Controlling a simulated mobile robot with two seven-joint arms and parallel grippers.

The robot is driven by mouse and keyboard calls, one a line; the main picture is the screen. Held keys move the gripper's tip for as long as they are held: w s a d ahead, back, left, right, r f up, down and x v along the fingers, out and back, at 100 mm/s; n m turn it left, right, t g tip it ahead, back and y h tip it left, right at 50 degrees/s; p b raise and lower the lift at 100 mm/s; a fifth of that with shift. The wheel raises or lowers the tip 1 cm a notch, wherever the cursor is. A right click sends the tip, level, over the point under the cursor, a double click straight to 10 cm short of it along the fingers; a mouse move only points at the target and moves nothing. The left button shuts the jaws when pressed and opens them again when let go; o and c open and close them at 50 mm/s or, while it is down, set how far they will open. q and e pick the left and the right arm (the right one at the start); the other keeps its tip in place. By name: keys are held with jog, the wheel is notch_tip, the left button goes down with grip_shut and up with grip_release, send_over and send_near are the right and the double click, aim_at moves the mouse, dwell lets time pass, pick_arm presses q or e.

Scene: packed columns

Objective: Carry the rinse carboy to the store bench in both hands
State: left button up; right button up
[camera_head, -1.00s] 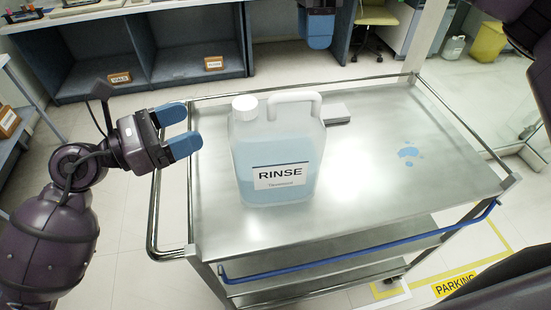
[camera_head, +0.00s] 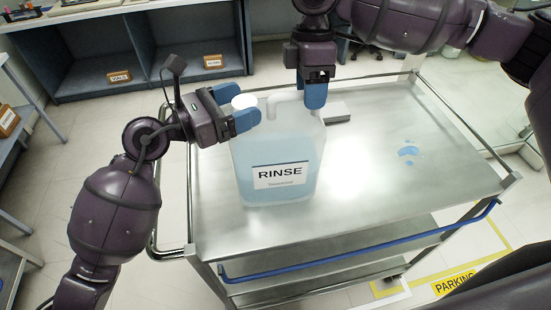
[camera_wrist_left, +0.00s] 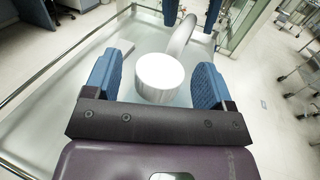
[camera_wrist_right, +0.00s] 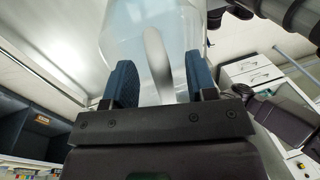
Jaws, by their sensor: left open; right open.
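The rinse carboy (camera_head: 278,155) is a translucent jug with pale blue liquid, a white cap and a RINSE label. It stands upright on the steel cart (camera_head: 400,190). My left gripper (camera_head: 240,115) is open at the carboy's neck. In the left wrist view the white cap (camera_wrist_left: 160,78) shows between its fingers (camera_wrist_left: 153,88). My right gripper (camera_head: 316,95) is open, pointing down at the handle end on the carboy's right. In the right wrist view the handle (camera_wrist_right: 157,60) shows between its fingers (camera_wrist_right: 157,85). I cannot tell whether either gripper touches the carboy.
A small grey block (camera_head: 336,112) lies on the cart behind the carboy. Blue wet spots (camera_head: 407,151) mark the cart's right part, which is otherwise clear. Rails edge the cart. A blue-grey shelf bench (camera_head: 150,55) with labelled bins stands behind.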

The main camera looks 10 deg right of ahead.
pick_arm(q)
jog(key=c, duration=1)
pick_arm(e)
jog(key=c, duration=1)
pick_arm(q)
grip_shut()
pick_arm(e)
grip_shut()
pick_arm(q)
jog(key=shift+r, duration=0.25)
pick_arm(e)
jog(key=shift+r, duration=0.15)
